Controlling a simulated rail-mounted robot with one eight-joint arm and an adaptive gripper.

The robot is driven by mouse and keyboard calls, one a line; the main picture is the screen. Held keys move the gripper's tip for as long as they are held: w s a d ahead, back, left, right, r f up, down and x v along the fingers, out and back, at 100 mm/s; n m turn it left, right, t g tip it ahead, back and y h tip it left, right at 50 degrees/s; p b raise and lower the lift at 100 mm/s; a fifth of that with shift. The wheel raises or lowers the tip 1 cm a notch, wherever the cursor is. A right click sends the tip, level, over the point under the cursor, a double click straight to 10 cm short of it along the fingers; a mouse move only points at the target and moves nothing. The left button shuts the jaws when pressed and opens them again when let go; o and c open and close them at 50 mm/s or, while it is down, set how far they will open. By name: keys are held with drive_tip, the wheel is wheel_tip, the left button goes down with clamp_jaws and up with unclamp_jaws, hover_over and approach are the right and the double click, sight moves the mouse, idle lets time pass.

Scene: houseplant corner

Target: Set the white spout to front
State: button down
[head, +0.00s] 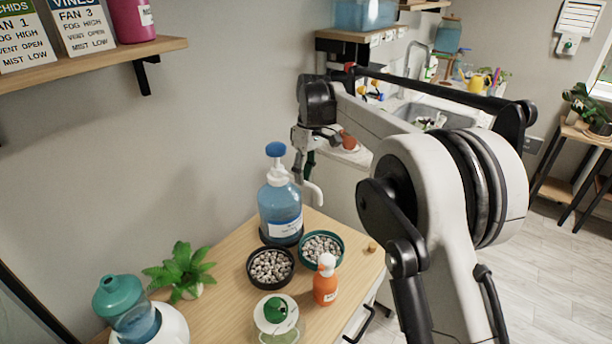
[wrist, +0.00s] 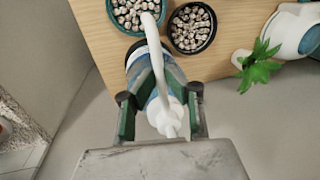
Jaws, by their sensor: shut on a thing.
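A large blue bottle (head: 281,210) with a blue knob stands upright on the wooden table. Its white spout (head: 313,192) comes off the neck, curves down and points right in the head view. In the wrist view the spout (wrist: 157,65) runs up the picture, its tip over the edge of a teal bowl of pebbles. My gripper (head: 303,152) is at the neck, just right of the blue knob. In the wrist view its green-padded fingers stand on either side of the white spout's base, shut on it. The exact contact is partly hidden.
A black bowl (head: 250,277) and the teal bowl (head: 340,255) stand close in front of the bottle. An orange spray bottle (head: 326,284), a jar with a green lid (head: 276,311) and a leafy plant (head: 182,270) are nearby. A wall shelf (head: 80,62) hangs at upper left.

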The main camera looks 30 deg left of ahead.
drive_tip(key=c, duration=1.8)
unclamp_jaws()
drive_tip(key=shift+w, duration=0.1)
drive_tip(key=shift+o, duration=0.2)
wheel_tip(320, 180, up, 12)
drive_tip(key=w, duration=0.2)
drive_tip(key=shift+w, duration=0.15)
drive_tip(key=shift+d, duration=0.1)
